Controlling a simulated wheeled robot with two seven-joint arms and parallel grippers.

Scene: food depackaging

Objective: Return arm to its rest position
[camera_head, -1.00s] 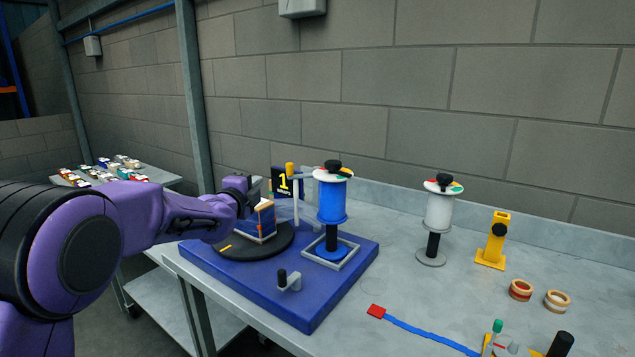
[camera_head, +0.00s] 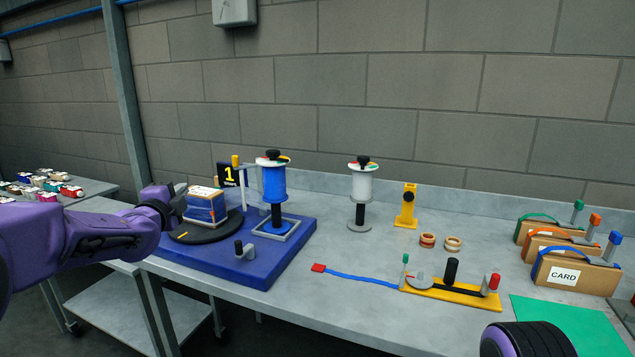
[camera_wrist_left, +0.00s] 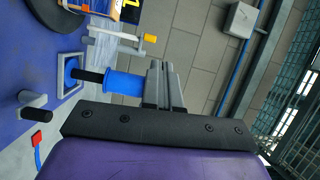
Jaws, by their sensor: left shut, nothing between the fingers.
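My left arm comes in from the left in the head view. Its gripper (camera_head: 180,188) is just left of the blue-wrapped box (camera_head: 203,208), with its fingers partly hidden by the wrist. In the left wrist view the two grey fingers (camera_wrist_left: 166,86) are together with nothing between them. The box sits on a black round turntable (camera_head: 230,226) on the blue base (camera_head: 262,270).
A white spool (camera_head: 361,186), yellow stand (camera_head: 406,206), tape rolls (camera_head: 427,240), yellow fixture (camera_head: 455,292), card boxes (camera_head: 572,272) and green mat (camera_head: 560,322) occupy the bench to the right.

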